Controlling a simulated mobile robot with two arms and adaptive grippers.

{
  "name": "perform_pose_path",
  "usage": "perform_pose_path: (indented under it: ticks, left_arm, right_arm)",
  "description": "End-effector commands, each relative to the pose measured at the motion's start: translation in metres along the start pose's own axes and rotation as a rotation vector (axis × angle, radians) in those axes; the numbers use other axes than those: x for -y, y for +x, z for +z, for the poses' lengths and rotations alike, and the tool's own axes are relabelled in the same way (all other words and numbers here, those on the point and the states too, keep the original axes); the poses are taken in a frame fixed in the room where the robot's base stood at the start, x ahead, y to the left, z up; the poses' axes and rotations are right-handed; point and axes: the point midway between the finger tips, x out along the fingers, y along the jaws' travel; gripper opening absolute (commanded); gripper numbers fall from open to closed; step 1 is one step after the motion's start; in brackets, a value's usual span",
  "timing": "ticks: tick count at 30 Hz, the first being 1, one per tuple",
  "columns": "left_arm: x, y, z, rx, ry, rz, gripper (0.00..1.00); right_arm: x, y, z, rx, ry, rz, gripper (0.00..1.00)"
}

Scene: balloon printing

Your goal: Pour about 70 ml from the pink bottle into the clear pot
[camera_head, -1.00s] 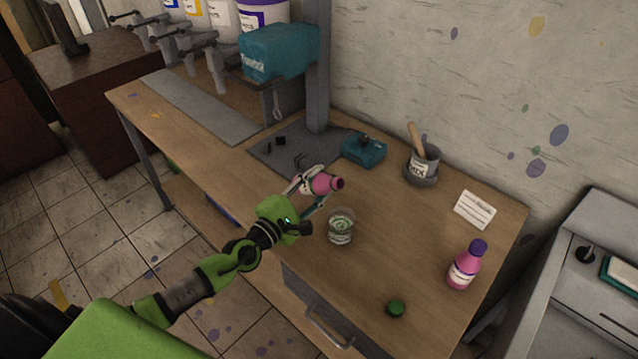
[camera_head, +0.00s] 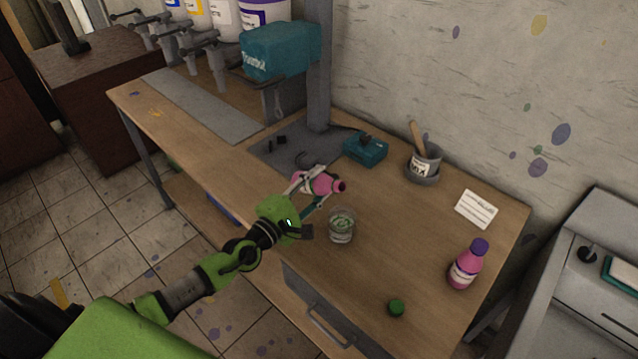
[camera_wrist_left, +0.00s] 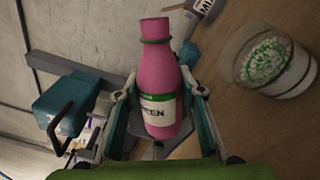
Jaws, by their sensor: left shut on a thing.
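My left gripper (camera_head: 308,188) is shut on a pink bottle (camera_head: 322,183) with a green-edged white label. The bottle is tilted nearly level above the table, its open mouth toward the right in the head view. In the left wrist view the bottle (camera_wrist_left: 158,75) sits between the fingers, and its label ends in "EEN". The clear pot (camera_head: 341,226) stands on the table just right of and nearer than the bottle's mouth. In the left wrist view the pot (camera_wrist_left: 268,62) holds green and white bits. No stream shows from the bottle. My right gripper is not in view.
A second pink bottle with a purple cap (camera_head: 466,264) stands at the right. A green cap (camera_head: 396,307) lies near the front edge. A grey mix cup (camera_head: 423,165), white card (camera_head: 475,209) and teal device (camera_head: 365,149) stand behind.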

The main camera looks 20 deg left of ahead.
Motion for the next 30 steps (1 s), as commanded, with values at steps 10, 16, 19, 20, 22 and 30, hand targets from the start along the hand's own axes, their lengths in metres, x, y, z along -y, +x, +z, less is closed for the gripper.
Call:
perform_pose_path:
  ticks: [10, 16, 19, 20, 22, 30]
  left_arm:
    - [0.0008, 0.0002, -0.0015, 0.0, 0.037, 0.002, 0.09]
    - [0.0032, 0.0002, -0.0033, 0.0, 0.077, 0.001, 0.09]
    - [0.0044, 0.0002, -0.0042, 0.0, 0.104, 0.002, 0.09]
    - [0.0044, 0.0002, -0.0042, 0.0, 0.107, 0.002, 0.09]
    - [0.0041, 0.0002, -0.004, 0.0, 0.108, 0.002, 0.09]
    - [0.0055, 0.0002, -0.0047, 0.0, 0.126, 0.002, 0.09]
  right_arm:
    - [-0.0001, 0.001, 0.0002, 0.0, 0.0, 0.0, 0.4]
    - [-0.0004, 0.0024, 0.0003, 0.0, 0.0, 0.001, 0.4]
    - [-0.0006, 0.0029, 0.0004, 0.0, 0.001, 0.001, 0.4]
    - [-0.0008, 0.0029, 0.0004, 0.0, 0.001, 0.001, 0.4]
    - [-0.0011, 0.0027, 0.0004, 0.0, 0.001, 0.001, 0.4]
    - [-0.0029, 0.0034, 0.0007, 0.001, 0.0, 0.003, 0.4]
